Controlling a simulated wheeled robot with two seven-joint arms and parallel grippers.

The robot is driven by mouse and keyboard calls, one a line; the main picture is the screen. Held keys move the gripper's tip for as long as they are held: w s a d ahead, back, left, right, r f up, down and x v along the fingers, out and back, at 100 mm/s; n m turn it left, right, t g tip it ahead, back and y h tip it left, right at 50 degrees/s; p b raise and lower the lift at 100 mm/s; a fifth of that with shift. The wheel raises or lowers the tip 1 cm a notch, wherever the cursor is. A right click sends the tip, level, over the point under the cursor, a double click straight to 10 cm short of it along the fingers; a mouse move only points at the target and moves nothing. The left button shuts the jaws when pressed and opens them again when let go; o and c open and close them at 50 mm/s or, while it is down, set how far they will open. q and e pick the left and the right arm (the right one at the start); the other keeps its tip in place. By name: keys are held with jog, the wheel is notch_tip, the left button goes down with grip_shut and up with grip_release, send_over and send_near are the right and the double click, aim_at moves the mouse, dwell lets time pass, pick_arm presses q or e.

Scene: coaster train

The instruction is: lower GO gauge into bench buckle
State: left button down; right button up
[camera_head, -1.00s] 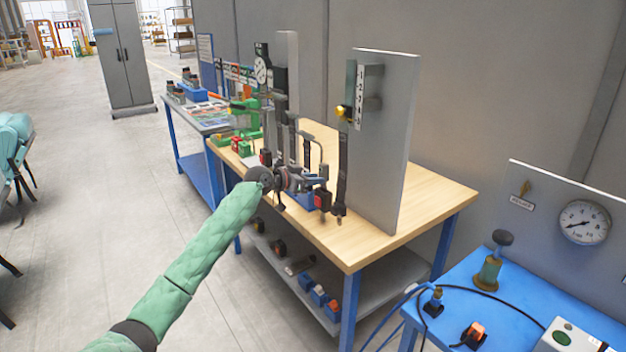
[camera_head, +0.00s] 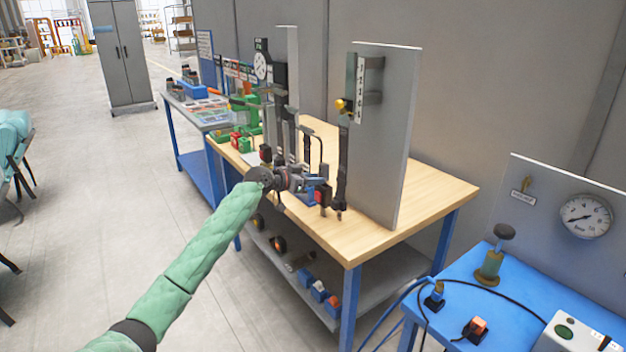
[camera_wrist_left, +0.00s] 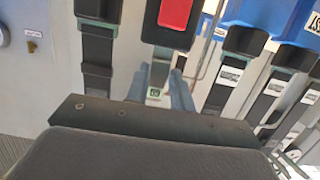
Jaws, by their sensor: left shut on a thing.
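My left gripper (camera_head: 316,182) is over the wooden bench, beside a dark buckle with a red button (camera_head: 322,196). In the left wrist view the two bluish fingers (camera_wrist_left: 160,88) are shut on a small pale piece with a green mark, the GO gauge (camera_wrist_left: 155,92). The red-button buckle (camera_wrist_left: 174,14) is just beyond the fingertips in that view. I cannot tell whether the gauge touches the buckle or is inside it. The gauge is too small to make out in the head view. My right gripper is not in view.
A grey upright panel (camera_head: 385,140) with a hanging dark strap (camera_head: 343,165) stands right of the gripper. Posts and a dial (camera_head: 262,66) stand behind it. The bench's front right (camera_head: 420,205) is clear. A blue table (camera_head: 465,275) stands at the right.

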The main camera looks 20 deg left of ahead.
pick_arm(q)
jog(key=shift+f, duration=0.1)
jog(key=c, duration=1.1)
grip_release()
jog(key=shift+b+v, duration=1.15)
jog(key=shift+v, duration=2.75)
